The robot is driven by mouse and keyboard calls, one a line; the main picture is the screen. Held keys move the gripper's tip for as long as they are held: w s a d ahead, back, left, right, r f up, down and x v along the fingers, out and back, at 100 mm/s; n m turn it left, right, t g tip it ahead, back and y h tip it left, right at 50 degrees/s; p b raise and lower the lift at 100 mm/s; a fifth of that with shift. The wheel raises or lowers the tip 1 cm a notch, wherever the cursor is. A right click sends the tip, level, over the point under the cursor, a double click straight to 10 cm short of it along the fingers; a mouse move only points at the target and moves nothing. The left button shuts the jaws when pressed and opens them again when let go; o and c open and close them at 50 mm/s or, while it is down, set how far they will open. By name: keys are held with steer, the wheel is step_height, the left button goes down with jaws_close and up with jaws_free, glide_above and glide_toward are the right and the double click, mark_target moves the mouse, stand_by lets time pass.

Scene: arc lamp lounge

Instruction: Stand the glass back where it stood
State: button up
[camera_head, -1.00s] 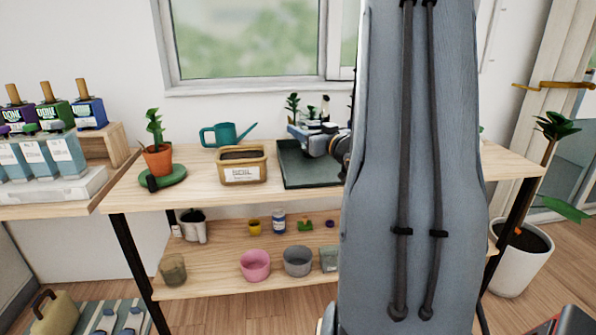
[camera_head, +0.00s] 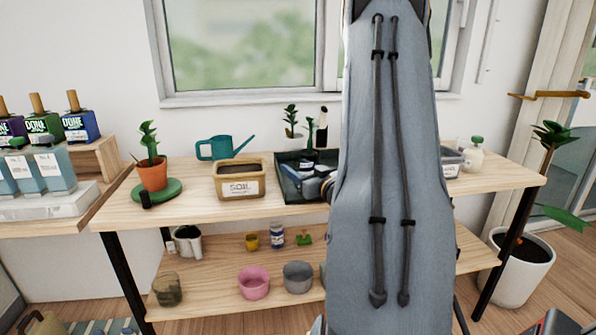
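I cannot make out a drinking glass in this view. My gripper (camera_head: 303,183) is small and partly hidden by my grey arm. It is low over the dark green tray (camera_head: 287,187) on the wooden bench top. I cannot see its fingertips clearly or tell whether they hold anything. My arm covers the tray's right part and the bench behind it.
Left of the tray stand the soil box (camera_head: 239,187), teal watering can (camera_head: 223,148) and potted plant (camera_head: 152,174). Small plants stand behind the tray. Pots fill the lower shelf.

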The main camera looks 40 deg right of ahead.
steer(key=shift+f, duration=0.2)
steer(key=o, duration=1.3)
steer(key=shift+f, duration=0.1)
steer(key=shift+c, duration=0.2)
steer(key=shift+s, duration=0.1)
steer(key=s, duration=0.4)
steer(key=s+a, duration=0.1)
steer(key=s, duration=0.2)
steer(key=s+a, duration=0.1)
steer(key=s, duration=0.3)
steer(key=shift+s, duration=0.3)
